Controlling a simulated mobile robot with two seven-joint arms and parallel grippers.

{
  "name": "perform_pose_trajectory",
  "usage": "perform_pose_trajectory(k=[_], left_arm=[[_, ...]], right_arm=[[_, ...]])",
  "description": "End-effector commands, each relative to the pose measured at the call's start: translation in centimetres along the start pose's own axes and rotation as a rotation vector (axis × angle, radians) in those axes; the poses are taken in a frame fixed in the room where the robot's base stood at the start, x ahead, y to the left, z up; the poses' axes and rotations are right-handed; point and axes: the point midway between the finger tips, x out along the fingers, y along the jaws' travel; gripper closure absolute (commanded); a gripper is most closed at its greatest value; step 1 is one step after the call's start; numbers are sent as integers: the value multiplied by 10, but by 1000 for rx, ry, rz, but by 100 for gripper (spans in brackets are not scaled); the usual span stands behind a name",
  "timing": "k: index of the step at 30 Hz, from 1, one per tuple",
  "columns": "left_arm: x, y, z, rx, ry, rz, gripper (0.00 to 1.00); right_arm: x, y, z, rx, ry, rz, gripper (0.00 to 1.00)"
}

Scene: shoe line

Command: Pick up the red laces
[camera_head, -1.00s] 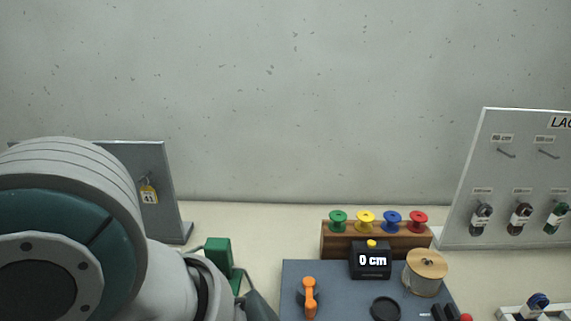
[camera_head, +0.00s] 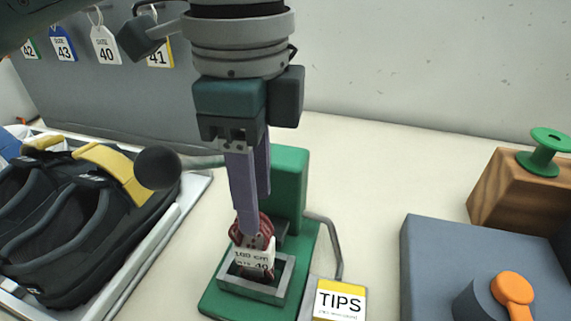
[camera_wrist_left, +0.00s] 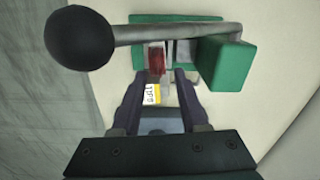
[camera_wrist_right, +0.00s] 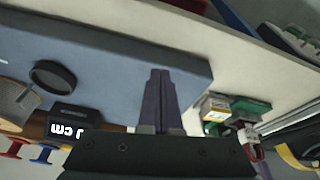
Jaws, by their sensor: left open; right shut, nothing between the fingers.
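The red laces (camera_head: 267,229) are a small bundle with a white paper band marked 100 cm and 40. They stand in the grey metal holder (camera_head: 252,290) of the green press (camera_head: 290,180). In the left wrist view the red laces (camera_wrist_left: 156,58) lie between the fingertips, slightly beyond them. My left gripper (camera_head: 254,212) points down right at the bundle, its fingers open; in the head view they partly cover the laces. My right gripper (camera_wrist_right: 161,72) is shut and empty over the blue-grey mat, and only its own wrist view shows it.
The press's lever with a black ball knob (camera_head: 158,168) reaches left, close to my left gripper. A TIPS box (camera_head: 340,300) stands just right of the press. A tray of black shoes (camera_head: 75,230) is at left; a blue-grey mat (camera_head: 430,250) at right.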

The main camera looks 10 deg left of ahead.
Motion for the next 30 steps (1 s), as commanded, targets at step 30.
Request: perform_pose_trajectory(k=[30], left_arm=[[91,-1,8,0,0,-1,64]], right_arm=[[10,1,6,-5,-7,3,100]])
